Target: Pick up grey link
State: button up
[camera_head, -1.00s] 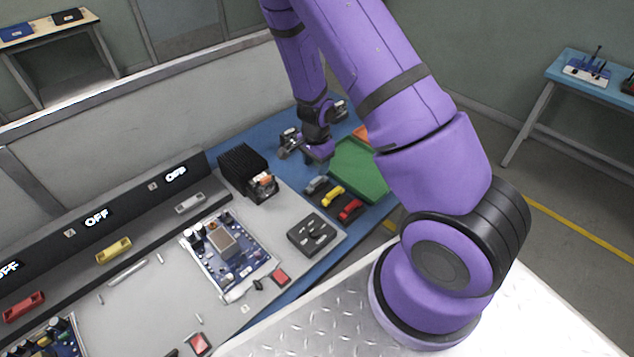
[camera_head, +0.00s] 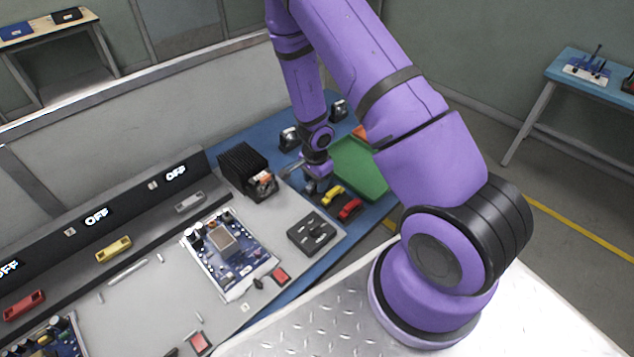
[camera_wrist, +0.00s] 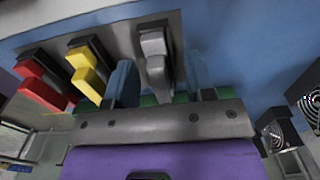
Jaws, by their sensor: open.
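The grey link (camera_wrist: 154,58) stands in a dark holder beside a yellow link (camera_wrist: 86,72) and a red link (camera_wrist: 40,84) in the wrist view. My gripper (camera_wrist: 160,72) is open, with one blue finger on each side of the grey link. In the head view my gripper (camera_head: 311,184) is over the holder and mostly hides the grey link. The yellow link (camera_head: 333,195) and red link (camera_head: 350,209) show beside it.
A green tray (camera_head: 362,170) lies just right of the gripper. A black finned block (camera_head: 245,172) stands to the left. Another grey piece (camera_head: 190,203) sits on the console ledge. A dark slotted block (camera_head: 312,234) and a circuit board (camera_head: 228,250) lie nearer.

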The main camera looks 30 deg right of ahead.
jog(key=shift+c, duration=0.4)
grip_shut()
jog(key=shift+r, duration=0.1)
notch_tip(320, 180, up, 13)
jog(key=shift+r, duration=0.15)
dwell(1.0)
dwell(0.5)
